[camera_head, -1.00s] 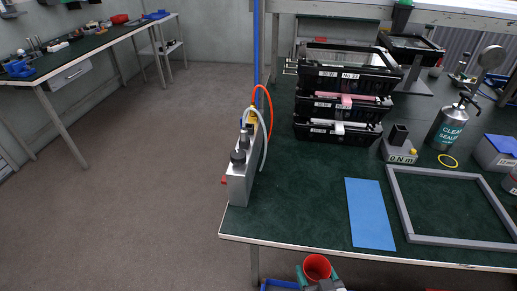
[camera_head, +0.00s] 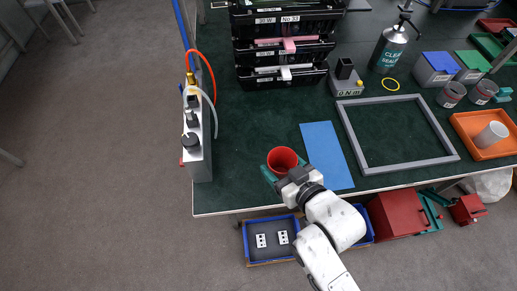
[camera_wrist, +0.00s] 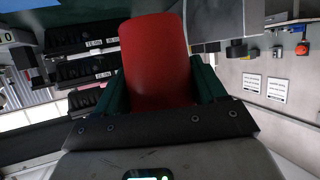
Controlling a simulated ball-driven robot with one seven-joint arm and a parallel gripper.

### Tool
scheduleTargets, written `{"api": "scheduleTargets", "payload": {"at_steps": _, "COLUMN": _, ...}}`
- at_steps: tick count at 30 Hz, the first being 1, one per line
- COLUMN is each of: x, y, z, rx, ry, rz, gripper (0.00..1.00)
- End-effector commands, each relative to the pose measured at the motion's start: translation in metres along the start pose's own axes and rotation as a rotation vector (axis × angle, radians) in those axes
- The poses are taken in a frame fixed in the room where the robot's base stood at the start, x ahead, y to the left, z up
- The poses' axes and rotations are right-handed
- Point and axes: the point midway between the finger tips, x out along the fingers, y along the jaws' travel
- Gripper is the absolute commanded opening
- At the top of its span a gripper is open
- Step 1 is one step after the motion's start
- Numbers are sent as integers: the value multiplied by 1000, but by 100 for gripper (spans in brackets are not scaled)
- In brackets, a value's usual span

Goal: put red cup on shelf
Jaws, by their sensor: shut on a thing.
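The red cup (camera_head: 282,158) is upright in my gripper (camera_head: 284,170), near the front edge of the green-topped bench in the head view. The cup's open mouth faces up toward the head camera. In the wrist view the red cup (camera_wrist: 155,62) fills the middle, with a green finger on each side of it. My gripper (camera_wrist: 158,85) is shut on the cup. I cannot tell which surface is the shelf.
The green bench top (camera_head: 240,140) has free room left of the blue sheet (camera_head: 326,153). A grey frame (camera_head: 395,165) lies to the right. Stacked black bins (camera_head: 285,50) stand behind. A grey manifold with hoses (camera_head: 196,140) stands at the left edge. Blue trays (camera_head: 270,254) are below the front edge.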

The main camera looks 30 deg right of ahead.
Motion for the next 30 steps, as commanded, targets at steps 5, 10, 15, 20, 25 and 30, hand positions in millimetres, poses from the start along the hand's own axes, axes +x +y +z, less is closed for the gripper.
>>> {"api": "scheduleTargets", "payload": {"at_steps": 5, "x": 46, "y": 5, "z": -2, "rx": 0, "ry": 2, "rz": 2, "gripper": 37}}
{"api": "scheduleTargets", "payload": {"at_steps": 10, "x": 85, "y": 8, "z": 6, "rx": 1, "ry": -2, "rz": 2, "gripper": 37}}
{"api": "scheduleTargets", "payload": {"at_steps": 15, "x": 116, "y": 10, "z": 23, "rx": 0, "ry": 0, "rz": 2, "gripper": 37}}
{"api": "scheduleTargets", "payload": {"at_steps": 20, "x": 133, "y": 11, "z": 33, "rx": 1, "ry": 0, "rz": 2, "gripper": 37}}
{"api": "scheduleTargets", "payload": {"at_steps": 25, "x": 141, "y": 12, "z": 37, "rx": 0, "ry": 0, "rz": 1, "gripper": 37}}
{"api": "scheduleTargets", "payload": {"at_steps": 30, "x": 152, "y": 12, "z": 59, "rx": 2, "ry": -2, "rz": 2, "gripper": 37}}
